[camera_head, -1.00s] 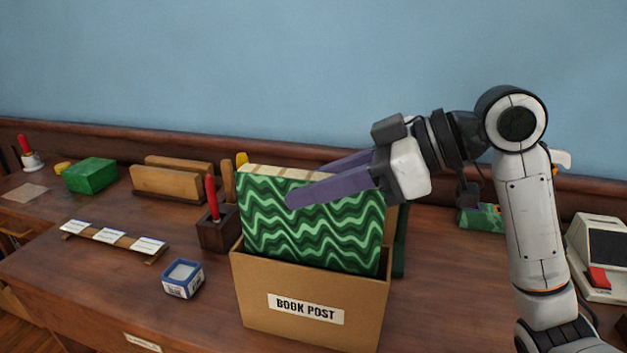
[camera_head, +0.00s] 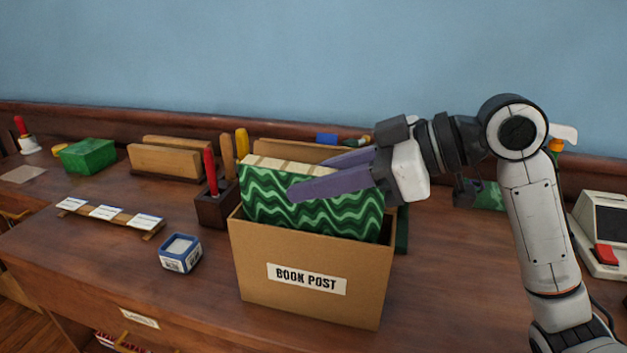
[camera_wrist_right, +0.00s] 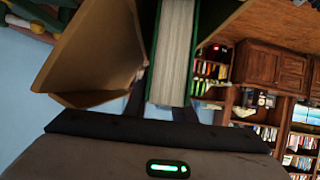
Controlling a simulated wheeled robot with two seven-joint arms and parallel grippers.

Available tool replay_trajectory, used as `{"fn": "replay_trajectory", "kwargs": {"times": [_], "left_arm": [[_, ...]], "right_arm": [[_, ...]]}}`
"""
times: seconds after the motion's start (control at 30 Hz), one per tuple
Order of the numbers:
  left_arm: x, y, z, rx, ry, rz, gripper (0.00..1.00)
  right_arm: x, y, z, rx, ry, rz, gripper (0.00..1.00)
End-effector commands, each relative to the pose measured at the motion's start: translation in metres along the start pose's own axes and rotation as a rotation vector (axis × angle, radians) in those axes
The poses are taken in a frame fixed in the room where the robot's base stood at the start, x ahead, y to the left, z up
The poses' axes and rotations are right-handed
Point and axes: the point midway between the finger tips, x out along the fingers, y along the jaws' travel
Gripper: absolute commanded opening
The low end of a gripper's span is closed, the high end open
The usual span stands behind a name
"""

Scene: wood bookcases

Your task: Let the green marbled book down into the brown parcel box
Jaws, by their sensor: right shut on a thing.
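The green marbled book (camera_head: 275,208) stands upright, its lower part inside the open brown parcel box (camera_head: 260,258), which is labelled BOOK POST. The box's front wall hides the book's lower part, so I cannot tell whether it touches the bottom. My right gripper (camera_head: 320,178) reaches in from the right with its purple fingers shut on the upper part of the book, just above the box rim. In the right wrist view the book's pale page block (camera_wrist_right: 174,55) lies between the fingers, beside a box wall (camera_wrist_right: 95,50). My left gripper is not in view.
A pen block (camera_head: 215,208) and a blue-and-white small box (camera_head: 181,253) stand left of the parcel box. A card strip (camera_head: 108,214), a green box (camera_head: 88,155) and a wooden rack (camera_head: 165,161) lie further left. A card machine (camera_head: 603,230) stands at right.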

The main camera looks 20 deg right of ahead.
Motion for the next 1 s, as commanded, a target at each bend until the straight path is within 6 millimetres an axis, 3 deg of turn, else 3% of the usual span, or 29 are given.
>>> {"fn": "replay_trajectory", "kwargs": {"times": [0.03,0.2,0.23,0.37,1.0], "left_arm": [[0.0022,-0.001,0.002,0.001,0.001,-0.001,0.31],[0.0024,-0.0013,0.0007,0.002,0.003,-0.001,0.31],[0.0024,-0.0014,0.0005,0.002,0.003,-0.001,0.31],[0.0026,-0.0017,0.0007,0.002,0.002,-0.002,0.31],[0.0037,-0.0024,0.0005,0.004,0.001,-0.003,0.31]], "right_arm": [[0.0121,-0.007,0.0233,0.044,-0.052,-0.037,0.0],[0.0118,-0.0071,0.0226,0.041,-0.052,-0.036,0.0],[0.0118,-0.0071,0.0225,0.04,-0.052,-0.036,0.25],[0.0113,-0.007,0.0215,0.038,-0.05,-0.035,0.45],[0.0093,-0.0058,0.0183,0.031,-0.044,-0.028,0.45]]}}
